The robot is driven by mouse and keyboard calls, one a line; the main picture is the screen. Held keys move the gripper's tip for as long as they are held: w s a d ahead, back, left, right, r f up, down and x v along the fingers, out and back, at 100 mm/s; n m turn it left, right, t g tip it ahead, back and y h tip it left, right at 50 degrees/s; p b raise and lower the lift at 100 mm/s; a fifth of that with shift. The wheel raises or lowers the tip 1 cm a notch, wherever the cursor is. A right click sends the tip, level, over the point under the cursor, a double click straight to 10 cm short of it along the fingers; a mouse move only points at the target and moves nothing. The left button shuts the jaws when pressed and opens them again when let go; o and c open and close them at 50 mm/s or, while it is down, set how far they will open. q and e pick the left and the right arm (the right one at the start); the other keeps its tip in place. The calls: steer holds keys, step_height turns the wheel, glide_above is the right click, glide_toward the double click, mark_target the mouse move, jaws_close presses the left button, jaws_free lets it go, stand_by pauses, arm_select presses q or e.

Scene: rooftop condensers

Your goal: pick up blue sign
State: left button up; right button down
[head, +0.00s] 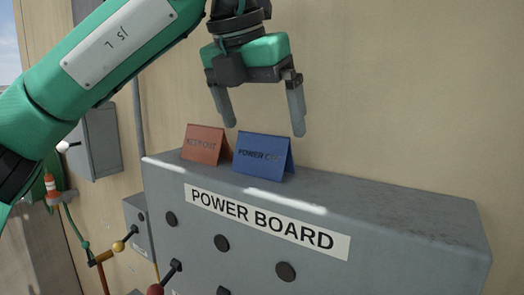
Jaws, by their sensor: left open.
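The blue sign (262,156) is a folded tent card with dark lettering that reads "POWER" and a partly unclear second word. It stands upright on top of the grey power board cabinet (400,215), near its left part. My left gripper (266,128) comes down from above with its two grey fingers spread apart. The fingertips are above or around the upper part of the sign in the picture; I cannot tell the exact depth. The gripper holds nothing. My right gripper is not in view.
A red tent sign (205,145) stands close beside the blue sign on its left. The cabinet top is clear to the right. A beige wall (400,90) rises behind the cabinet. A grey box (100,140) and pipes with valves are at the left.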

mark_target(265, 146)
arm_select(q)
steer(key=shift+d+f+p, duration=0.15)
steer(key=shift+f+p, duration=0.6)
steer(key=shift+p, duration=0.1)
steer(key=p+x, duration=0.1)
steer(key=x, duration=0.2)
steer(key=shift+p, duration=0.4)
steer(key=shift+w+f, duration=0.15)
steer(key=shift+f, duration=0.3)
steer(key=shift+c, duration=0.2)
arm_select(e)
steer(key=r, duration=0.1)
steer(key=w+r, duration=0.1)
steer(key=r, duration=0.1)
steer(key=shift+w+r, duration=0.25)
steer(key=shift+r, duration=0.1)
arm_select(q)
steer(key=c, duration=0.9)
steer(key=shift+o, duration=0.2)
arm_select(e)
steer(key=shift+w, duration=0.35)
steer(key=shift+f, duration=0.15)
